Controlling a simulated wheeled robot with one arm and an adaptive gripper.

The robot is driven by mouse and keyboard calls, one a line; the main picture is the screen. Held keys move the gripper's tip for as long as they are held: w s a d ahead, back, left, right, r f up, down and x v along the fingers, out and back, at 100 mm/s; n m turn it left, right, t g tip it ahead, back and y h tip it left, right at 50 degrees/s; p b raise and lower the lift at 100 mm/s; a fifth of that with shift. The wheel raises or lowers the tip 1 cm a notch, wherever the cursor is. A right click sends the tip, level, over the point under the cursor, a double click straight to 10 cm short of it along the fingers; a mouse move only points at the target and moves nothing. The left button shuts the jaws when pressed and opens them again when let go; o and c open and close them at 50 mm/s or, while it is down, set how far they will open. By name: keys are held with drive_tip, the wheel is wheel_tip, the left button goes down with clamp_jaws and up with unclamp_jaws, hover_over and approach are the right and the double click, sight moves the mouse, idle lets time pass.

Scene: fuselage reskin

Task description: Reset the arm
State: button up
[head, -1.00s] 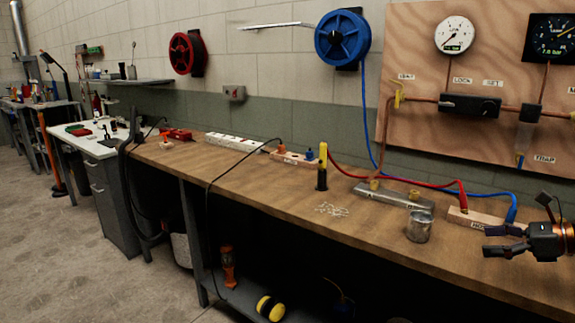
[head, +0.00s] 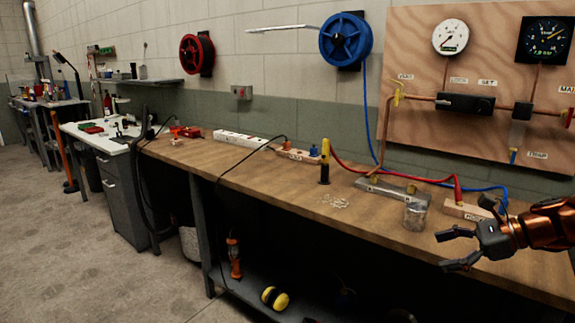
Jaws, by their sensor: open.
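My gripper (head: 452,249) is at the right of the head view, at the front part of the wooden workbench (head: 290,200). Its dark fingers are spread apart and point left, with nothing between them. The orange arm behind it reaches in from the right edge. A clear jar (head: 415,216) stands on the bench just behind and left of the fingers, apart from them as far as I can see. The wooden block with the red and blue hose ends (head: 463,209) is behind the gripper and partly hidden by it.
A metal manifold block (head: 385,190), a yellow-and-black upright tool (head: 324,163) and small loose pieces (head: 336,201) lie left of the jar. A gauge board (head: 480,90) hangs behind. Red (head: 197,55) and blue (head: 345,40) hose reels are on the wall. The bench front edge is clear.

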drive_tip(key=s+a+f+n+g+h, duration=0.25)
drive_tip(key=s+a+n, duration=0.35)
drive_tip(key=a, duration=0.4)
drive_tip(key=s+a+f+n+g+h, duration=0.1)
drive_tip(key=s+a+f+n+g, duration=0.3)
drive_tip(key=s+a, duration=0.5)
drive_tip(key=s+f+n+g+h, duration=0.1)
drive_tip(key=s+f+n+h, duration=0.25)
drive_tip(key=s+n, duration=0.35)
drive_tip(key=s+f+n+g+h, duration=0.1)
drive_tip(key=s+f+n+h, duration=0.3)
drive_tip(key=s, duration=0.6)
wheel_tip(320, 180, up, 19)
drive_tip(key=t+p, duration=0.1)
drive_tip(key=p, duration=1.6)
drive_tip(key=shift+w+a+r+n, duration=0.15)
drive_tip(key=shift+w+n, duration=0.15)
drive_tip(key=shift+w, duration=0.05)
